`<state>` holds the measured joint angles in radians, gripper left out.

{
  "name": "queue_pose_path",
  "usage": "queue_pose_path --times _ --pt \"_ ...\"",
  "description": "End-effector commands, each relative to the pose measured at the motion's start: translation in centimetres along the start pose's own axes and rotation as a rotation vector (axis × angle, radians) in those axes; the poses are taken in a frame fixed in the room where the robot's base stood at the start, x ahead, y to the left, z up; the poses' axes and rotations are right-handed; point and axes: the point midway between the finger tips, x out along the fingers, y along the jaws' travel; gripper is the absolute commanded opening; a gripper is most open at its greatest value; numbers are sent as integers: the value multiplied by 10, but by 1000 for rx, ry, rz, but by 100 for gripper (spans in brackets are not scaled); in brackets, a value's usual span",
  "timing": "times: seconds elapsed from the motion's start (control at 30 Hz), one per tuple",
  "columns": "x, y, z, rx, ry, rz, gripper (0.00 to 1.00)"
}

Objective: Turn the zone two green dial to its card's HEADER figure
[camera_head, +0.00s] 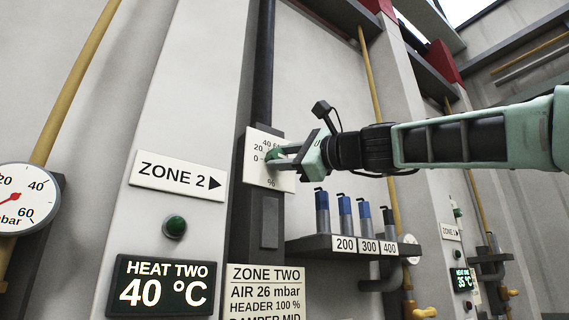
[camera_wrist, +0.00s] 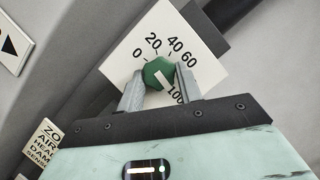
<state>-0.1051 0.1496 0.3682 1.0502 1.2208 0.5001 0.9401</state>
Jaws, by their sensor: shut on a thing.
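The green dial (camera_wrist: 157,70) sits on a white scale plate (camera_wrist: 128,57) marked 0, 20, 40, 60 and 100; a finger covers the stretch between 60 and 100. A white pointer mark on the dial runs down and right, towards the 100. My gripper (camera_wrist: 160,76) is shut on the dial, one finger on each side. In the head view my gripper (camera_head: 276,159) covers part of the dial and plate (camera_head: 256,173). The zone two card (camera_head: 264,289) reads AIR 26 mbar, HEADER 100 %, DAMPER MID; its lower part is cut off.
A pressure gauge (camera_head: 22,199) is far left.

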Motion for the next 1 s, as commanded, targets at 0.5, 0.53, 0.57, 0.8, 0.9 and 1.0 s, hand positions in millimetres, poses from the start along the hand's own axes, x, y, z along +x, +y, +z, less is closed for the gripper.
queue_pose_path --times 0.5,0.53,0.57,0.8,0.9,1.0 --pt "0 2 -1 82 2 -32 12" --pt "0 2 -1 82 2 -31 12" --pt "0 2 -1 82 2 -31 12" --pt "0 2 -1 82 2 -31 52" --pt "0 2 -1 81 1 -31 57" --pt "0 2 -1 81 1 -32 57"
